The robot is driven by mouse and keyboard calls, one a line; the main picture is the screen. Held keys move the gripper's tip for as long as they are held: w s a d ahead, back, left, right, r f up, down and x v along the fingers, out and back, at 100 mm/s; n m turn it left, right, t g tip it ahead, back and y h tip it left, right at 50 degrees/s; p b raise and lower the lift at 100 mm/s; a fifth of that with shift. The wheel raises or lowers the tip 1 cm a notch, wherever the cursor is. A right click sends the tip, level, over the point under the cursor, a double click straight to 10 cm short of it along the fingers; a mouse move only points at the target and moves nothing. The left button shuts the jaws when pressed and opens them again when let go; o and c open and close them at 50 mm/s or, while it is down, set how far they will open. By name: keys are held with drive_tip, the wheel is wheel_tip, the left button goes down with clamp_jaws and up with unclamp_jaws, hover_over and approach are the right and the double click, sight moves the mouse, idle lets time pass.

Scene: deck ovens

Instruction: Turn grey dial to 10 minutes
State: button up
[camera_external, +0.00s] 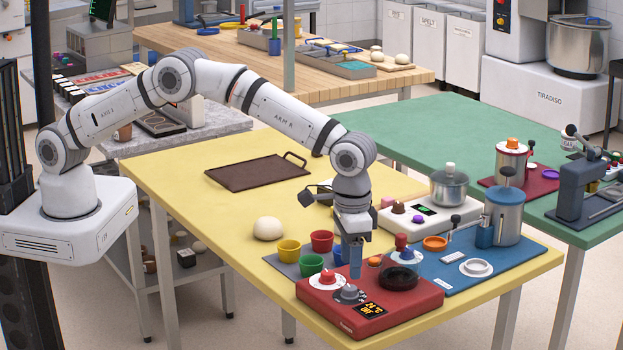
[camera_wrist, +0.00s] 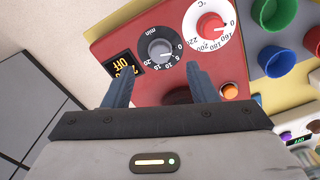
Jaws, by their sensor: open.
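The grey dial (camera_external: 349,291) is on top of the red control box (camera_external: 408,312), beside a red dial (camera_external: 327,277). In the wrist view the grey dial (camera_wrist: 159,50) has a minute scale from 0 to 20, and its light mark appears to point near 0. My gripper (camera_external: 355,262) is above the box, pointing down, close to the grey dial. In the wrist view my gripper (camera_wrist: 160,82) is open and empty, its blue-grey fingers spread below the dial in the picture. They appear apart from the dial.
Green (camera_external: 311,264), red (camera_external: 322,241) and yellow (camera_external: 289,251) cups are to the left. The yellow table (camera_external: 180,185) has free room at left.

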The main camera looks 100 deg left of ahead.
sight(350, 288)
drive_tip(key=shift+f+p, duration=0.5)
drive_tip(key=shift+f, duration=2.25)
drive_tip(key=shift+c, duration=0.5)
drive_tip(key=c, duration=0.9)
drive_tip(key=shift+o, duration=0.2)
